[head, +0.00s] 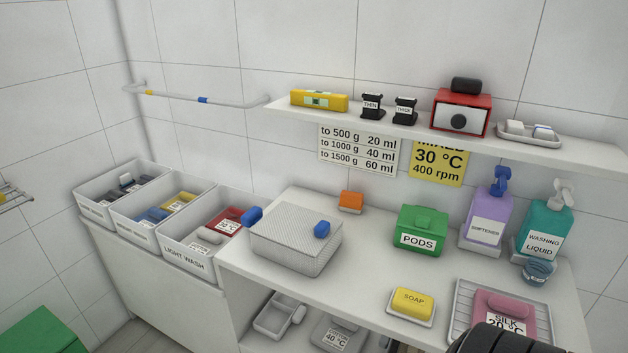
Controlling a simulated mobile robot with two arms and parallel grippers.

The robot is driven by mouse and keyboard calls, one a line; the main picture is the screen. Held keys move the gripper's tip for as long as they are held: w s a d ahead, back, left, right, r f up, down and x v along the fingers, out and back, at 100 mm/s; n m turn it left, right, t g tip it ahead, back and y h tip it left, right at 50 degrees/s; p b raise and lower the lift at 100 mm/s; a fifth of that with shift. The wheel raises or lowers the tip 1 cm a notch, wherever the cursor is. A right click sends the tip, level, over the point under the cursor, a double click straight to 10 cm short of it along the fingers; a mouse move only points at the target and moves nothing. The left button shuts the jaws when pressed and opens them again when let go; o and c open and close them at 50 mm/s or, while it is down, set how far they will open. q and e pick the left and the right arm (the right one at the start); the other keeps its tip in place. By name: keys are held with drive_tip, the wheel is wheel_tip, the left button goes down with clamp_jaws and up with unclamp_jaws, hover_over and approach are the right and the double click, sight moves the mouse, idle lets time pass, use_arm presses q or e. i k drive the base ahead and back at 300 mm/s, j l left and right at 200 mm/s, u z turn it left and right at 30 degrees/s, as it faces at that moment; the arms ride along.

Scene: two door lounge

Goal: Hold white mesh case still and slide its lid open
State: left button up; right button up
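The white mesh case (292,258) stands on the left part of the white counter, near its front left edge. Its flat lid (288,222) appears to cover the whole top. A blue knob (322,229) sits on the lid toward the right. A second blue piece (251,215) sticks out at the case's left end. Nothing is touching the case. Neither of my grippers shows. A dark ribbed part at the bottom right edge seems to be part of my arm.
An orange block (351,201) stands behind the case and a green PODS box (421,231) to its right. A yellow soap (413,303) lies front right. Labelled laundry bins (187,263) stand close on the left. A shelf (420,132) overhangs the back. Counter between case and soap is clear.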

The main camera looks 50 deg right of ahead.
sight(300, 229)
drive_tip(key=i+z, duration=0.3)
drive_tip(key=z, duration=0.2)
drive_tip(key=i+j+z, duration=0.25)
drive_tip(key=z, duration=0.2)
drive_tip(key=i+j+z, duration=0.25)
drive_tip(key=z, duration=0.25)
drive_tip(key=i+j+z, duration=0.2)
drive_tip(key=j+z, duration=0.15)
drive_tip(key=z, duration=0.15)
drive_tip(key=i+j+z, duration=0.1)
drive_tip(key=j+z, duration=0.35)
